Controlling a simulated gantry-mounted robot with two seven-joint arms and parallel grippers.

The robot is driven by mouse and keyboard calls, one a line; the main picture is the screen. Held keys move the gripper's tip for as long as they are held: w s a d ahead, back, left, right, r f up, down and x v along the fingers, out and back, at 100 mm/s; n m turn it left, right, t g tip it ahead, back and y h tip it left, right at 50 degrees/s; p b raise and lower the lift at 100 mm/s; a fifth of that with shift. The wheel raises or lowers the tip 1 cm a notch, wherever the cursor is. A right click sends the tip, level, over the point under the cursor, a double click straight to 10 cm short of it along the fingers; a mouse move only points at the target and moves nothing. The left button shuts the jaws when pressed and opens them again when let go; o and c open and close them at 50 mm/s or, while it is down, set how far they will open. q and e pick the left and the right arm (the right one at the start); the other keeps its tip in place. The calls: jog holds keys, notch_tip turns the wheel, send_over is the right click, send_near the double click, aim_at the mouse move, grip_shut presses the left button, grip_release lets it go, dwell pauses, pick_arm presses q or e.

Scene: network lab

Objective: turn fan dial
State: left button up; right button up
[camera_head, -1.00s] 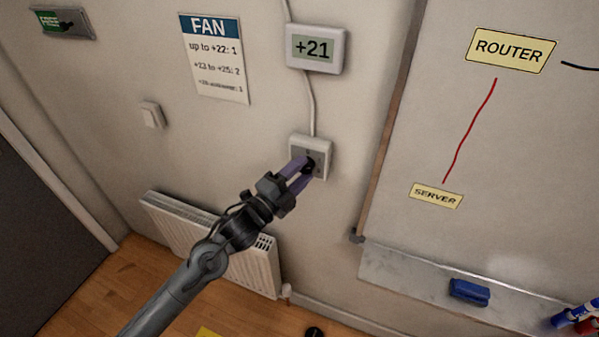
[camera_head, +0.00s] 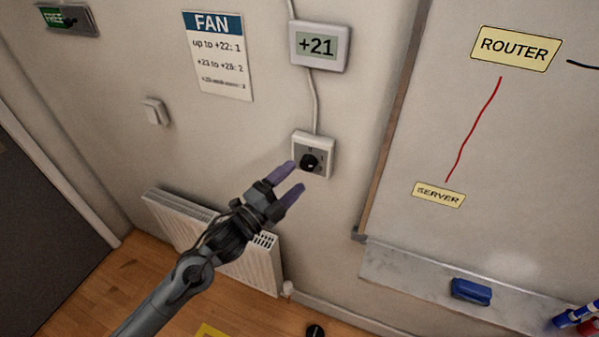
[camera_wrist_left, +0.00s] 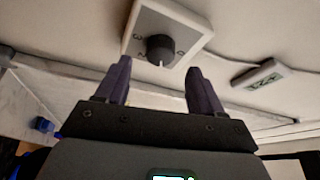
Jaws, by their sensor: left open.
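The fan dial is a round black knob (camera_head: 309,162) on a white square wall plate (camera_head: 327,144). In the left wrist view the knob (camera_wrist_left: 160,49) sits in its plate (camera_wrist_left: 190,28) ahead of the fingers, with small number marks around it and a light pointer mark on it. My left gripper (camera_head: 292,180) is open and empty, just short of the knob; its two purple fingers (camera_wrist_left: 158,84) are spread and do not grip it. The display (camera_head: 318,46) above reads +21. The FAN sign (camera_head: 218,60) says up to +22: 1. My right gripper is not in view.
A radiator (camera_head: 215,240) is on the wall below my left arm. A whiteboard (camera_head: 520,150) with ROUTER and SERVER labels fills the right side, with a tray (camera_head: 420,277) below it holding a blue eraser (camera_head: 471,291). A light switch (camera_head: 156,112) is at left.

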pick_arm(q)
jog(key=v, duration=0.6)
jog(key=shift+s+a, duration=0.3)
